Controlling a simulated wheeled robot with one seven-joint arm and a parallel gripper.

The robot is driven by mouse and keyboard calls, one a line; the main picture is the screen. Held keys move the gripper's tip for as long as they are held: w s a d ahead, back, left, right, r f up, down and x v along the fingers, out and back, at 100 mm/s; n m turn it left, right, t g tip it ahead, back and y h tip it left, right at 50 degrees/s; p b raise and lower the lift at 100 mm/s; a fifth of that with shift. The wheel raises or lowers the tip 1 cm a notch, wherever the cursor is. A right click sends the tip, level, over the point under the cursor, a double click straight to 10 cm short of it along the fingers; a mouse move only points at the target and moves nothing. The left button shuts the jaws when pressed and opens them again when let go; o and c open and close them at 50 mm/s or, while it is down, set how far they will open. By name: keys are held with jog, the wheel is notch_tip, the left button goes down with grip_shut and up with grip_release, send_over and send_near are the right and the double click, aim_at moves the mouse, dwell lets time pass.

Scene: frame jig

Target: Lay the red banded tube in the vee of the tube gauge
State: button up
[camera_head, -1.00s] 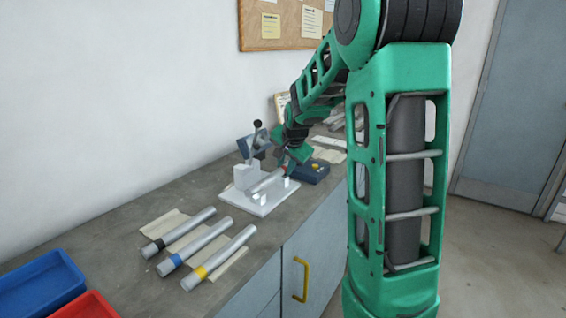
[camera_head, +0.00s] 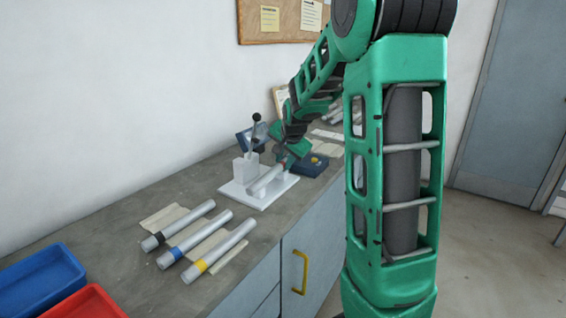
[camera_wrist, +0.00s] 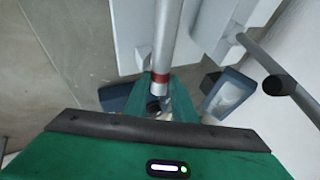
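The red banded tube is grey with a red band (camera_wrist: 160,77) near my gripper's end; its shaft (camera_head: 267,179) stretches out over the white tube gauge (camera_head: 240,195). My gripper (camera_wrist: 160,100) is shut on the tube's near end, just behind the band. In the wrist view the shaft runs between white parts of the gauge (camera_wrist: 130,25). In the head view my gripper (camera_head: 287,161) is at the gauge's right side. The vee under the tube is mostly hidden, and I cannot tell whether the tube touches it.
Three tubes with black (camera_head: 150,243), blue (camera_head: 170,257) and yellow (camera_head: 195,270) bands lie on a pale rack left of the gauge. A dark lever (camera_head: 255,128) stands behind the gauge. Blue (camera_head: 42,280) and red (camera_head: 90,302) trays are at the lower left.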

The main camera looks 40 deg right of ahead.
jog(key=shift+s+a+f, duration=0.25)
jog(key=shift+s+f, duration=0.15)
jog(key=shift+f, duration=0.3)
jog(key=shift+r, duration=0.45)
jog(key=shift+c, duration=0.2)
jog(key=shift+o, duration=0.3)
jog(key=v, duration=1)
jog(key=shift+w+r, duration=0.25)
jog(key=shift+r, duration=0.3)
jog(key=shift+d, duration=0.2)
jog(key=s+a+f+n+g+y, duration=0.1)
jog(key=s+a+f+n+g, duration=0.1)
jog(key=s, duration=0.9)
jog(key=s+a+f+n+g+y, duration=0.1)
jog(key=s+a+f+n+g, duration=0.1)
jog(key=s, duration=0.9)
jog(key=s+a+f+n+g+y, duration=0.1)
jog(key=s+a+f+n, duration=0.3)
jog(key=s, duration=0.7)
notch_tip(320, 180, down, 3)
jog(key=shift+a+f+n+g, duration=0.1)
jog(key=shift+a+n+g, duration=0.2)
jog(key=shift+a+g, duration=0.55)
jog(key=shift+w+a, duration=0.1)
jog(key=shift+w, duration=0.05)
